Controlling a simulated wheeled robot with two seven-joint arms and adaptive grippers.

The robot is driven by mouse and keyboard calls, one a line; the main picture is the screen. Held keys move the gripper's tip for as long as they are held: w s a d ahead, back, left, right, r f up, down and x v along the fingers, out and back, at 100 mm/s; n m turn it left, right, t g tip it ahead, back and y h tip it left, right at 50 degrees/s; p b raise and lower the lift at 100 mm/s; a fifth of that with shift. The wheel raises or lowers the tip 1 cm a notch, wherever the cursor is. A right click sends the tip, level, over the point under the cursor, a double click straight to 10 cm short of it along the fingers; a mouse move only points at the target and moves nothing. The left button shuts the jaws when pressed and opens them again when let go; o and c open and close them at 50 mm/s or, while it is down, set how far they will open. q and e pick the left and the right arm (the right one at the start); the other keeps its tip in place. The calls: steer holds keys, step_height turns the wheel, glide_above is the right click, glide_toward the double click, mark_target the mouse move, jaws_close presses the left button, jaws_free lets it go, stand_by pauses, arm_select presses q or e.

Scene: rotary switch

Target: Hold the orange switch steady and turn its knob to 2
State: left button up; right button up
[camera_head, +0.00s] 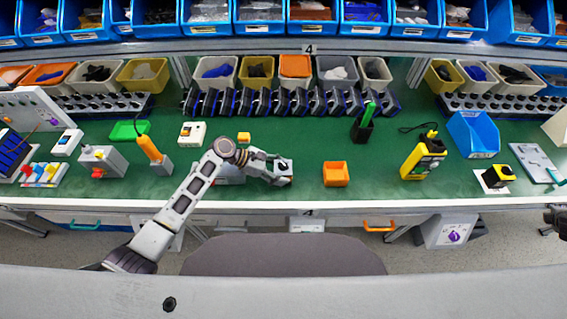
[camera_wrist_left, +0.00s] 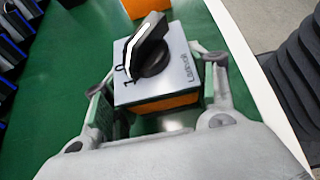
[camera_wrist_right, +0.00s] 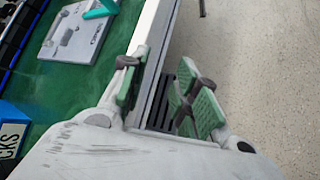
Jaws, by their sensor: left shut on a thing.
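The orange switch has an orange base (camera_wrist_left: 168,103), a grey top plate (camera_wrist_left: 185,72) marked 0 and 1, and a black knob (camera_wrist_left: 153,58) with a white stripe. The stripe runs toward the 0 and 1 marks; its exact setting is hard to tell. My left gripper (camera_wrist_left: 157,105) is shut on the switch, with a finger on each side of it. In the head view the switch (camera_head: 285,165) is at the tip of my left gripper (camera_head: 279,170), above the green table. My right gripper (camera_wrist_right: 167,92) is open and empty, off the table's front edge at the right.
A yellow device (camera_head: 423,158), a blue bin (camera_head: 473,135) and a black-and-yellow switch (camera_head: 496,177) stand further right. The green table (camera_head: 300,185) is clear around the orange bin. Several containers line the back.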

steer(key=w+a+r+n+t+y, duration=0.15)
steer(key=w+a+r, duration=0.25)
steer(key=w+r, duration=0.45)
steer(key=w+a+r+n+t+y, duration=0.1)
steer(key=w+a+r+t+y, duration=0.25)
steer(key=w, duration=0.75)
steer(key=w+a+r+n+g+y, duration=0.1)
steer(key=w+a+r+n+y, duration=0.4)
steer(key=a, duration=1)
steer(key=w+a+n+y, duration=0.25)
steer(key=w+a, duration=0.45)
steer(key=a, duration=0.8)
steer(key=w+a+r+n+g+y, duration=0.1)
steer(key=w+a+r+n+y, duration=0.45)
steer(key=a, duration=1.05)
steer(key=s+a+n+g+h, duration=0.15)
steer(key=a+n+g, duration=0.35)
steer(key=a, duration=1.6)
steer(key=s+a+f+n+g+h, duration=0.2)
steer(key=s+a+n+h, duration=0.1)
steer(key=s+a, duration=0.6)
steer(key=s+a+f+n+g+h, duration=0.1)
steer(key=s+a+n+h, duration=0.3)
steer(key=s+a, duration=0.5)
steer(key=a+f+n, duration=0.1)
steer(key=a, duration=0.5)
steer(key=shift+s+f+n+g, duration=0.15)
steer(key=shift+n+g, duration=0.2)
steer(key=shift+g, duration=0.05)
steer(key=shift+a, duration=0.1)
